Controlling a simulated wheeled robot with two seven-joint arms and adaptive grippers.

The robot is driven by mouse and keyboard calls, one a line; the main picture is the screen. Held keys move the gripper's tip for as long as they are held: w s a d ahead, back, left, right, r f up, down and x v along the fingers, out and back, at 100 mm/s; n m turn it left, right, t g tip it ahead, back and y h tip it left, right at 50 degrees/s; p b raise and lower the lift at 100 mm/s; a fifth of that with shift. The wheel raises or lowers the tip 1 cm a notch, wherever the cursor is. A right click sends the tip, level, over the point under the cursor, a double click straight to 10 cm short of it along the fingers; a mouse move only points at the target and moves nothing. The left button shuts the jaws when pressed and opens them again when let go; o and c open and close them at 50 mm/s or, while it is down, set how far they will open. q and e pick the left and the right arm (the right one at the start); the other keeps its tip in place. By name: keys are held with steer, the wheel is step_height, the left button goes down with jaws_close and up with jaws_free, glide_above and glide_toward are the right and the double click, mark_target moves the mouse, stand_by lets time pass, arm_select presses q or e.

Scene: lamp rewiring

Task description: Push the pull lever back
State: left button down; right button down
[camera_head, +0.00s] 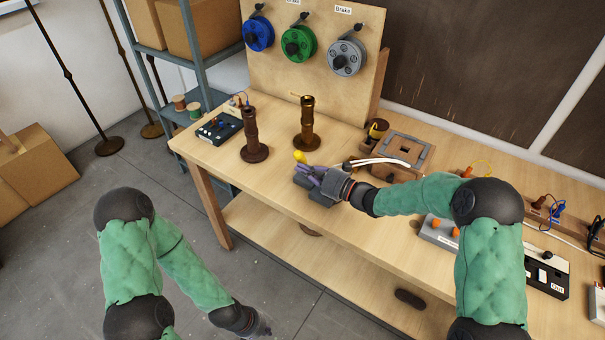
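Two dark lamp stems (253,135) (307,125) stand upright behind the block. A black switch box (219,128) lies at the left. A brown wooden device (400,150) with white wires is to the right. Wire spools (299,43) hang on the back board.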

steer(key=shift+w+d+r+m, duration=0.6)
steer(key=shift+w+r+m, duration=0.2)
steer(key=shift+m, duration=0.2)
steer(key=shift+w+d+r+m+b, duration=0.25)
steer(key=shift+w+d+m, duration=0.15)
steer(key=shift+w, duration=0.2)
steer(key=shift+w+d+r+m+b, duration=0.2)
steer(key=shift+w+d+m, duration=0.2)
steer(key=shift+w, duration=0.15)
